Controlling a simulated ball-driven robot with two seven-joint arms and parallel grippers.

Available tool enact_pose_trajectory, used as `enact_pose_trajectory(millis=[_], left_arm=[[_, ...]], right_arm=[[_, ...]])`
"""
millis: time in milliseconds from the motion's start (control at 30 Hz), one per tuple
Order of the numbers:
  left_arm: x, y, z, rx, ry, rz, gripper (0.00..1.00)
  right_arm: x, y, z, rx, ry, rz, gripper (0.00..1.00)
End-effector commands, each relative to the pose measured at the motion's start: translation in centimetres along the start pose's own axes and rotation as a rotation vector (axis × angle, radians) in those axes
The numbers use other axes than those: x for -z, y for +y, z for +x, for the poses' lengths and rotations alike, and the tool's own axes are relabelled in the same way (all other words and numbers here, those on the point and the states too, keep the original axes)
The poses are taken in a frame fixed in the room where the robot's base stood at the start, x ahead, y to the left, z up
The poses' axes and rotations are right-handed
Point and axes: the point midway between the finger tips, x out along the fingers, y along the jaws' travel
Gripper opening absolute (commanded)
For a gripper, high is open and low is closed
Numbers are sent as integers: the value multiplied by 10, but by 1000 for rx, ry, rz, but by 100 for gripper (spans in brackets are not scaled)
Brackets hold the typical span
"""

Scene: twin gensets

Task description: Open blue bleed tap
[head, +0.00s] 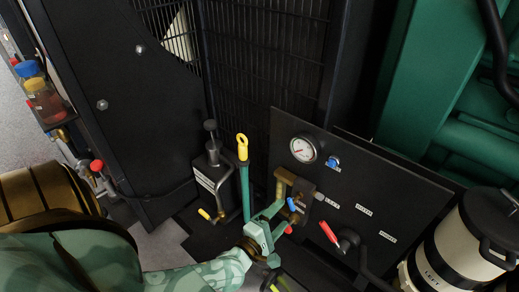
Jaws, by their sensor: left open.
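A small blue lever tap (292,204) sits on the brass fitting (284,182) at the left part of the black panel (385,205). My left gripper (287,210) comes in from below left, open, with its pale green fingers around or just in front of the blue lever. I cannot tell whether they touch it. A second blue part, a small knob (333,162), is on the panel beside the gauge. The fingers partly hide the lower end of the fitting. My right gripper is not in view.
A round gauge (304,149) and a red lever (328,232) are on the panel. A green upright rod with a yellow ring (242,147) and a black box with a hand lever (213,180) stand left of the gripper. A cream canister (465,250) is at lower right.

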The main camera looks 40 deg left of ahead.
Motion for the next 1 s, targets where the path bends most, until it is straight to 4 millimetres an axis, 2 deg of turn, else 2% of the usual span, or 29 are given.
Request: enact_pose_trajectory(millis=[33,200,400,567,1000], left_arm=[[0,0,-16,4,-1,1,71],[0,-1,-58,3,0,1,71],[0,0,-87,0,0,0,71],[0,0,-94,-2,0,0,71],[0,0,-94,-1,0,0,71]], right_arm=[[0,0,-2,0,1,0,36],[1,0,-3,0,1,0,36],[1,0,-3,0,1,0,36],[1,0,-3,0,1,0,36],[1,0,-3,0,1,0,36]])
